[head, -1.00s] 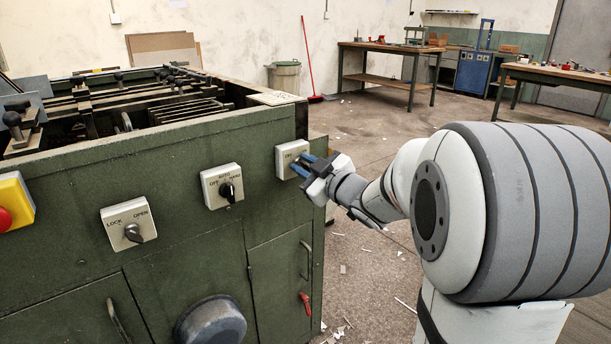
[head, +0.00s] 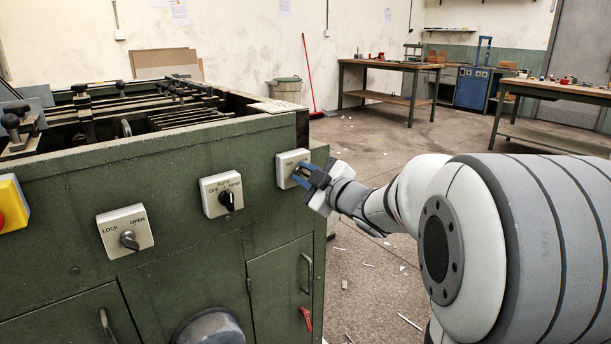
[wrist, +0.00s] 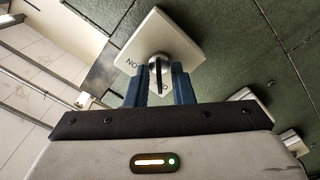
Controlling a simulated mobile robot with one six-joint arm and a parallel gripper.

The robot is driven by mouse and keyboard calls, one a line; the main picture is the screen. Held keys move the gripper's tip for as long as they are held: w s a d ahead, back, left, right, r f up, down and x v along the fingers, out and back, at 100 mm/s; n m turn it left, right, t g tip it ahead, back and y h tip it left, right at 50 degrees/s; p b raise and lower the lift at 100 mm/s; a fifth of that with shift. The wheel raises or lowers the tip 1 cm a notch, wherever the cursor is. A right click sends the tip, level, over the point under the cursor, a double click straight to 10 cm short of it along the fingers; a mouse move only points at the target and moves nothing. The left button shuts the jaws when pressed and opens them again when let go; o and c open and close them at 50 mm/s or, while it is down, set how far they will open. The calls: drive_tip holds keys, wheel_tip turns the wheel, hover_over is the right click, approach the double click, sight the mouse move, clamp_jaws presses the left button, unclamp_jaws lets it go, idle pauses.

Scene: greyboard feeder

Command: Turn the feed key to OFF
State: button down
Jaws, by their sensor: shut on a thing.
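The feed key (wrist: 158,72) is a small metal key in a square off-white switch plate (wrist: 165,35). The plate is also in the head view (head: 284,166), at the right end of the machine's green front. In the wrist view the plate's lettering is upside down; ON shows left of the key, and a second label is partly hidden by key and fingers. My gripper (wrist: 158,82) has its two blue fingers shut on the key, one on each side. In the head view my gripper (head: 300,175) hides part of the plate. I cannot tell exactly which mark the key points to.
Left of the feed switch on the green panel are an OFF/AUTO/HAND selector (head: 226,199), a LOCK/OPEN selector (head: 129,239) and a yellow-and-red button box (head: 10,206). A red-handled lever (head: 306,318) hangs below. Open floor with paper scraps lies right of the machine.

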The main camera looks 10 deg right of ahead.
drive_tip(key=c, duration=1.6)
unclamp_jaws()
drive_tip(key=p+v, duration=0.2)
drive_tip(key=v, duration=0.5)
drive_tip(key=shift+s+d, duration=0.1)
drive_tip(key=shift+s, duration=0.3)
